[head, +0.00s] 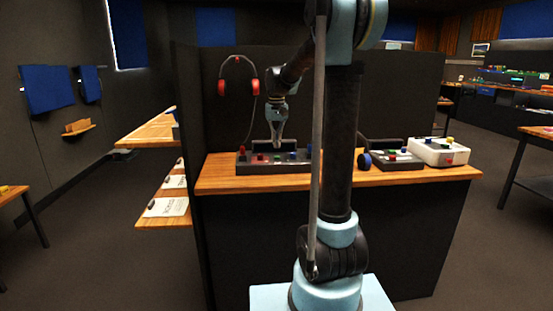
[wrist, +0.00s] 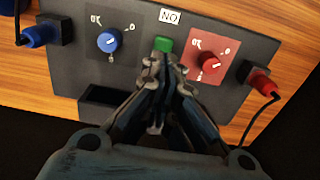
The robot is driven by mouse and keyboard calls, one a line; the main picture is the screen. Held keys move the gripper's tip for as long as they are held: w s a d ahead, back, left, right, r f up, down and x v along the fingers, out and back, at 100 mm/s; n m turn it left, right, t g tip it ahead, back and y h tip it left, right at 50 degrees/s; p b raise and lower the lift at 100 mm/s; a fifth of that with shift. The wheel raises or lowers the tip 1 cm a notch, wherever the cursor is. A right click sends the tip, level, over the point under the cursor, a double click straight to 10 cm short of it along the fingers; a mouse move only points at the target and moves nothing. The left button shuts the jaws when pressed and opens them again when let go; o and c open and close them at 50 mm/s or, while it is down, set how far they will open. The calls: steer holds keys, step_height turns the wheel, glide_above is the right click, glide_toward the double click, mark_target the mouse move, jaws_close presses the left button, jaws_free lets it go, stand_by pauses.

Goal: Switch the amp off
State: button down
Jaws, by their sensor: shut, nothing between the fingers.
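A dark control panel (head: 275,167) lies on the wooden bench in the head view. It also fills much of the wrist view (wrist: 70,75). A green button (wrist: 163,45) stands below a white label (wrist: 169,16) that reads "NO" in this picture, possibly an upside-down "ON". A blue knob (wrist: 109,42) is to its left and a red knob (wrist: 207,65) to its right, each with a marked dial. My gripper (wrist: 166,75) is shut and empty, its tips close to the green button. Contact cannot be told. In the head view my gripper (head: 278,144) points down over the panel.
A blue plug (wrist: 37,35) and a red plug (wrist: 261,81) with cables sit at the panel's sides. Red headphones (head: 237,76) hang on the partition behind. A second dark panel (head: 398,163) and a white box (head: 440,151) stand farther right on the bench.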

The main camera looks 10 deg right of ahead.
mark_target(277, 156)
steer(key=shift+r, duration=1.5)
steer(key=shift+s+d, duration=0.1)
steer(key=shift+s, duration=0.15)
steer(key=s+d+f, duration=0.2)
steer(key=s+f, duration=0.4)
steer(key=s, duration=0.5)
steer(key=s+d+f+t, duration=0.1)
steer(key=s+d+f, duration=0.1)
steer(key=s+f, duration=0.5)
steer(key=s+d+f+t, duration=0.1)
steer(key=s+d+f, duration=0.2)
steer(key=s, duration=1.4)
step_height(277, 156, down, 3)
steer(key=shift+f, duration=0.15)
steer(key=shift+a, duration=0.2)
